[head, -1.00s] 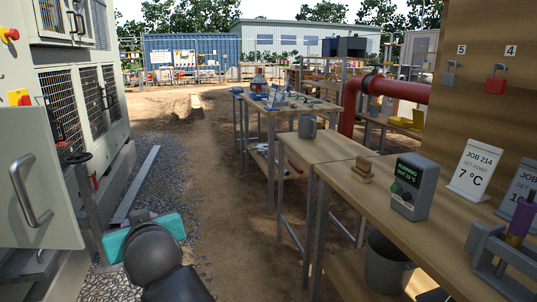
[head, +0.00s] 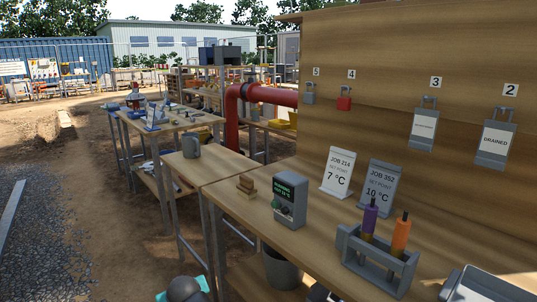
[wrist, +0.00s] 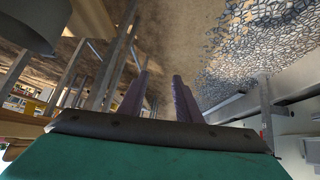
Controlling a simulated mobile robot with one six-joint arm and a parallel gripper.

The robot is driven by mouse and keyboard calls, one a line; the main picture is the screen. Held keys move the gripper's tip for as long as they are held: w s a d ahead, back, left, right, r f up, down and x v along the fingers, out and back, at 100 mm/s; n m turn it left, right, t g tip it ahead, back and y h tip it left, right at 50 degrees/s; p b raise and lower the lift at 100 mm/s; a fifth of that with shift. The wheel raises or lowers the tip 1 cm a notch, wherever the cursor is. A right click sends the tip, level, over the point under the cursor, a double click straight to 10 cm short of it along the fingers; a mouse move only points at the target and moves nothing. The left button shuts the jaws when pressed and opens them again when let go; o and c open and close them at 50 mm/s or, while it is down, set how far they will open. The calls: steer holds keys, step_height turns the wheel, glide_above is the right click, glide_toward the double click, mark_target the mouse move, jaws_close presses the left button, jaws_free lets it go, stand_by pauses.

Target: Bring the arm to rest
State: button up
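My arm shows only as a dark rounded joint and a bit of teal at the bottom edge of the head view, left of the bench; the gripper itself is out of that view. In the wrist view my gripper (wrist: 162,72) has its two dark fingers apart, with bare ground showing between them and nothing held. The wrist view seems turned over, with dirt and gravel at the top.
A wooden bench (head: 325,239) on the right carries a control box (head: 289,200), job cards and a rack (head: 377,262) with purple and orange handled tools. A grey bucket (head: 281,268) stands below. Padlocks hang on the board (head: 385,70). Open dirt (head: 95,220) lies left.

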steer(key=w+d+f+m+g+h+p, duration=0.1)
steer(key=d+f+h+p, duration=0.1)
steer(key=d+f, duration=0.5)
steer(key=w+d+f+m+g+h+p, duration=0.1)
steer(key=w+d+f+p, duration=0.2)
steer(key=d, duration=0.7)
steer(key=s+d+f+m+g+h+p, duration=0.1)
steer(key=s+d+f+g+p, duration=0.1)
steer(key=s+d+f, duration=0.45)
steer(key=s+d+f+m+g+h+p, duration=0.1)
steer(key=d+f+m+p, duration=0.15)
steer(key=d, duration=0.65)
steer(key=s+d+f+m+g+p, duration=0.1)
steer(key=s+d+f+g+p, duration=0.25)
steer(key=s+d+f, duration=0.55)
steer(key=s+d+g+y, duration=0.1)
steer(key=s+g, duration=0.3)
steer(key=s, duration=1.3)
steer(key=shift+s+d+f+p, duration=0.15)
steer(key=shift+d+f+p, duration=0.15)
steer(key=shift+d+p, duration=0.1)
steer(key=shift+g, duration=0.25)
